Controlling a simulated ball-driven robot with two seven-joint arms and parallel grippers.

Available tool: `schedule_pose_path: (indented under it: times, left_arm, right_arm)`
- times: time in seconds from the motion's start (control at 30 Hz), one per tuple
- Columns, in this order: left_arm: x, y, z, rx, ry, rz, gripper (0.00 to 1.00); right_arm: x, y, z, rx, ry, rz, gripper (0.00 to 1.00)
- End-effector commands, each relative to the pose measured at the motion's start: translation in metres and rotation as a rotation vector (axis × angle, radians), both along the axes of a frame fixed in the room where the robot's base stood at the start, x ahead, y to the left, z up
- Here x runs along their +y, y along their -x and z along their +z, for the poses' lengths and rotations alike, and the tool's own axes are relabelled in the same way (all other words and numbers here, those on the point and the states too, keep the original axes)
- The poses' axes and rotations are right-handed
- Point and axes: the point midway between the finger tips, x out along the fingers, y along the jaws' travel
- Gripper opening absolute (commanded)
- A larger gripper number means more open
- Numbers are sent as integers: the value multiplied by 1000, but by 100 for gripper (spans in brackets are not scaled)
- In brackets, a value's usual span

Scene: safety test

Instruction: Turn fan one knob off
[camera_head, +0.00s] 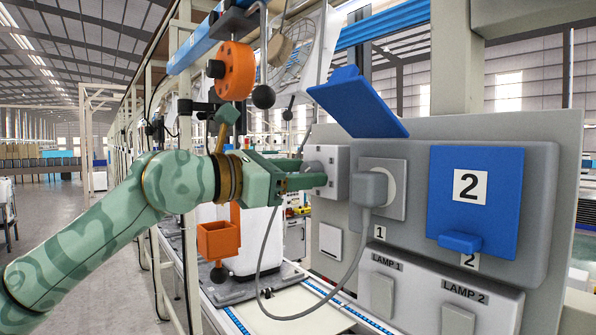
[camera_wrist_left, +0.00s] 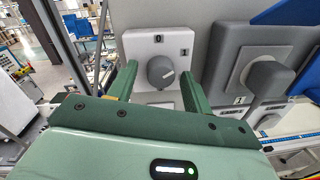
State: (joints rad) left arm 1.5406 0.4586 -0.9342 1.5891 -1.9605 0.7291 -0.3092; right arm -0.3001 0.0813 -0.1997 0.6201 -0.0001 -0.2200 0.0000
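The fan knob (camera_wrist_left: 160,72) is a dark grey round dial on a white box (camera_wrist_left: 145,46) marked 0 at the top and 1 at the upper right. Its white pointer line slants up and right, toward the 1. My left gripper (camera_wrist_left: 159,69) is open, with one green finger on each side of the knob and gaps visible in the left wrist view. In the head view my left gripper (camera_head: 306,178) reaches the front of the white box (camera_head: 332,160), and the knob is mostly hidden by it. My right gripper is not in view.
Right of the box are a grey plug (camera_head: 371,188) in a socket with a hanging cable (camera_head: 264,250), a raised blue cover (camera_head: 358,100), and a closed blue cover (camera_head: 480,190) marked 2. Lamp switches (camera_head: 382,294) sit below. An orange disc (camera_head: 237,71) hangs above my left wrist.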

Motion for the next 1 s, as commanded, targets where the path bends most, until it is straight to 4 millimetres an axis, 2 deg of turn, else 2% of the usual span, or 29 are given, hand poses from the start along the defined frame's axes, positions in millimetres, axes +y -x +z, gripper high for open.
schedule_pose_path:
  times: [0.03, 0.13, 0.37, 0.57, 1.0]
  left_arm:
    - [0, 0, 0, 0, 0, 0, 36]
    - [0, 0, 0, 0, 0, 0, 8]
    - [0, 0, 0, 5, 5, 0, 8]
    - [1, 0, -2, 49, 38, 0, 8]
    - [0, 0, -5, 331, 244, -1, 8]
  right_arm:
    - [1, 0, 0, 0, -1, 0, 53]
    - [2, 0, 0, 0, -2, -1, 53]
    - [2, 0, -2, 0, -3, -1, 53]
    - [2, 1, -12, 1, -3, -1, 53]
    - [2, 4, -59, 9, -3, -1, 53]
